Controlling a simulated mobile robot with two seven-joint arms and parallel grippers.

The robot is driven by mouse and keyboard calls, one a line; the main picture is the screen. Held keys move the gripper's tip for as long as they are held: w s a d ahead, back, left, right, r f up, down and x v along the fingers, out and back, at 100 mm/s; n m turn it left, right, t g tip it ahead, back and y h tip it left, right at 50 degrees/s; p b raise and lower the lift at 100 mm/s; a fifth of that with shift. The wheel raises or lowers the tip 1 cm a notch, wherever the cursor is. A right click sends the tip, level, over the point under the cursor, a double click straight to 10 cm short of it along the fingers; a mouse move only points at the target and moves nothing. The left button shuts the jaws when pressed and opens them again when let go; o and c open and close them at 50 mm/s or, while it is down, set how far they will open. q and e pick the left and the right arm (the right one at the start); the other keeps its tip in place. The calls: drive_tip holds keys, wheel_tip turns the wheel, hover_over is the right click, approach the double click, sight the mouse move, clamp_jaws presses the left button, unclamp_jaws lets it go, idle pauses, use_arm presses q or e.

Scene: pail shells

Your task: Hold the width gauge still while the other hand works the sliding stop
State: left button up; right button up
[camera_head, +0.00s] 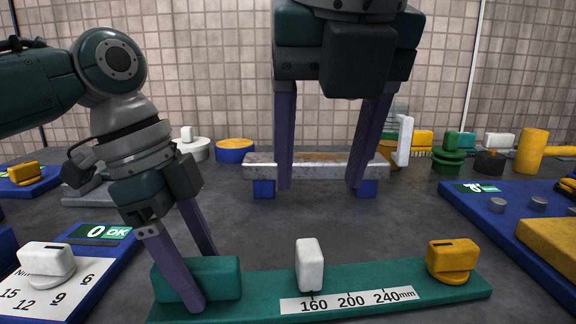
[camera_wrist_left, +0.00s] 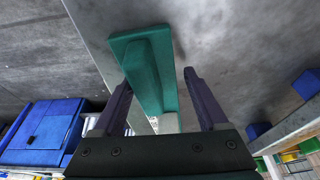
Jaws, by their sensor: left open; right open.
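The width gauge is a long green bar (camera_head: 400,302) along the front of the table, with a white scale reading 160, 200 and 240 mm. A raised green block (camera_head: 222,275) stands at its left end. The white sliding stop (camera_head: 309,264) stands upright near 160, and a yellow block (camera_head: 452,258) sits at the right end. My left gripper (camera_head: 203,281) is open, one finger on each side of the green block. The left wrist view shows the block (camera_wrist_left: 142,75) between the spread fingers (camera_wrist_left: 159,80). My right gripper (camera_head: 320,188) is open and empty, behind and above the sliding stop.
A metal bar (camera_head: 320,172) on blue supports lies behind, close to the right fingers. A blue board (camera_head: 500,215) with a yellow block fills the right side. A dial panel (camera_head: 50,285) with a white knob stands at front left. Several knobs and pucks line the back.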

use_arm(q)
drive_tip(key=shift+o, duration=0.2)
drive_tip(key=shift+s+r+p, duration=0.25)
drive_tip(key=shift+r+p, duration=0.45)
drive_tip(key=shift+r, duration=0.15)
wheel_tip(320, 180, up, 6)
drive_tip(key=p, duration=0.6)
drive_tip(key=shift+w+d+r, duration=0.1)
